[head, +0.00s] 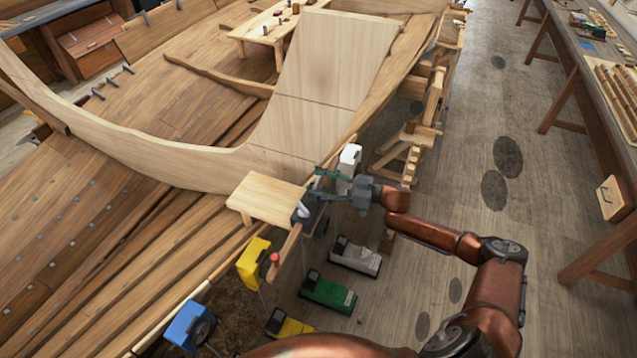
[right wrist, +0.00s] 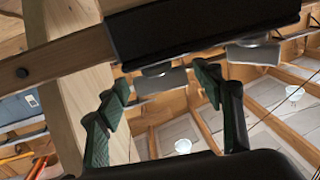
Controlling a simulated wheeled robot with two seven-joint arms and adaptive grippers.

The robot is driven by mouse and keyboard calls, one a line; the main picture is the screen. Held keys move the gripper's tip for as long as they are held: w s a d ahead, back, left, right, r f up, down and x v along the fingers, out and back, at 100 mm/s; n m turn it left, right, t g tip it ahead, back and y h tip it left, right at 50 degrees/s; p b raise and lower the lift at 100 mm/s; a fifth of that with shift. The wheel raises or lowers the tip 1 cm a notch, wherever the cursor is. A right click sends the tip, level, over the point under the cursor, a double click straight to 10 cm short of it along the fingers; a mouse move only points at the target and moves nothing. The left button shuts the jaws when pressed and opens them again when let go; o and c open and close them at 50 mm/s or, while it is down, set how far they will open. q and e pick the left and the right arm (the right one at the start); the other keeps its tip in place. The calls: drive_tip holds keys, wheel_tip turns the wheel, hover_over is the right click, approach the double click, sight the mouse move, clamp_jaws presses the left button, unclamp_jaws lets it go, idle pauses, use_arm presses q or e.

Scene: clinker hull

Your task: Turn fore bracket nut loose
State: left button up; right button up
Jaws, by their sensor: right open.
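My right gripper (head: 321,184) reaches in from the right beside the hull's edge, its green fingers apart. In the right wrist view the open fingers (right wrist: 161,92) stand either side of a grey flat-winged nut (right wrist: 160,81) under a black bracket (right wrist: 200,28). I cannot tell whether they touch it. A second grey winged piece (right wrist: 254,53) sits farther right under the same bracket. In the head view a dark bracket with a pale part (head: 303,212) is at the small wooden board's corner, just below the gripper. Which nut is the fore one is unclear. My left gripper is not in view.
A white box (head: 350,158) stands close behind the right gripper. Yellow (head: 252,262) and blue (head: 188,326) boxes hang along the hull edge. Grey (head: 355,257) and green (head: 328,293) cases lie on the floor. The aisle (head: 480,130) to the right is clear up to the workbench (head: 590,75).

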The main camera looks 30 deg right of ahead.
drive_tip(key=v, duration=1.1)
drive_tip(key=shift+d, duration=0.25)
drive_tip(key=shift+s, duration=0.1)
